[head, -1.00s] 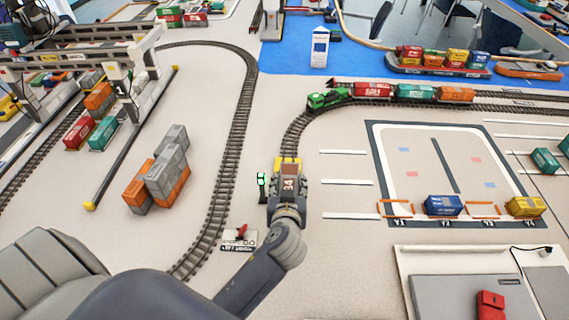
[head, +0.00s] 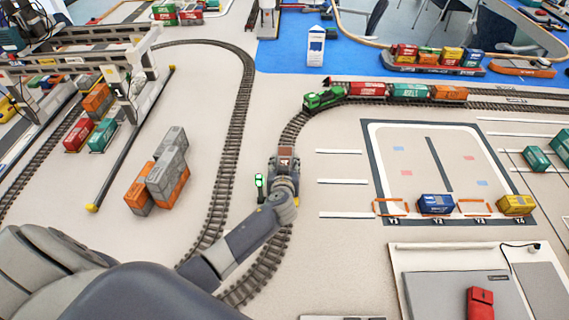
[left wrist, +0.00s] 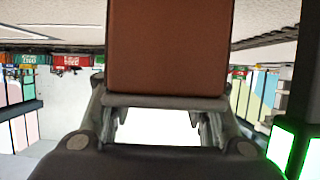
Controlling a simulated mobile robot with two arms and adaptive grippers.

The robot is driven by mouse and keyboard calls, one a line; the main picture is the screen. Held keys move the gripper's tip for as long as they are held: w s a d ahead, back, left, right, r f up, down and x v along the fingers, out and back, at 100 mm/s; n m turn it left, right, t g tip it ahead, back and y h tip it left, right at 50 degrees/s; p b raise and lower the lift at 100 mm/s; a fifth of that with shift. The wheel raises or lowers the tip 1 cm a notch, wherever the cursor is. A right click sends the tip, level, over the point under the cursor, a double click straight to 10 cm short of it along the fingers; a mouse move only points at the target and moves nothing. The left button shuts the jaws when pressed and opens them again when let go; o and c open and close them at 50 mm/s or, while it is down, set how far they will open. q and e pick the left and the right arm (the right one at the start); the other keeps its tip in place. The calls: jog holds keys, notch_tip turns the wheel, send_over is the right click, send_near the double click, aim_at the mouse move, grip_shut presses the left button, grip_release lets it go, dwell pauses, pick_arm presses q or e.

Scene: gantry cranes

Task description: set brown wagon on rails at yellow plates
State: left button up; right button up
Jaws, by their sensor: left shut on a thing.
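The brown wagon (head: 286,153) is in my left gripper (head: 284,166), over the curved track in the middle of the head view. In the left wrist view the wagon (left wrist: 168,45) fills the top centre as a plain brown block between the fingers (left wrist: 162,118). The fingers are shut on it. I cannot tell whether its wheels touch the rails. A yellow patch (head: 267,206) shows beside the track at my wrist; the gripper and wagon hide the rest of the area there. My right gripper is not in view.
A signal with green lights (head: 259,186) stands close left of the gripper. A green locomotive (head: 324,98) with several wagons stands farther along the track. Stacked orange and grey containers (head: 160,180) are at left. A container yard (head: 431,132) lies at right.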

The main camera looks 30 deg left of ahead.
pick_arm(q)
jog(key=shift+f+b, duration=0.15)
jog(key=shift+b, duration=0.15)
jog(key=o, duration=0.9)
jog(key=shift+o, duration=0.2)
jog(key=shift+r, duration=0.2)
jog(key=shift+s+d+p, duration=0.1)
jog(key=shift+s+p, duration=0.05)
jog(key=shift+p, duration=0.15)
jog(key=b+v, duration=0.1)
jog(key=v, duration=1)
jog(key=shift+s+d+r, duration=0.15)
jog(key=shift+s, duration=0.2)
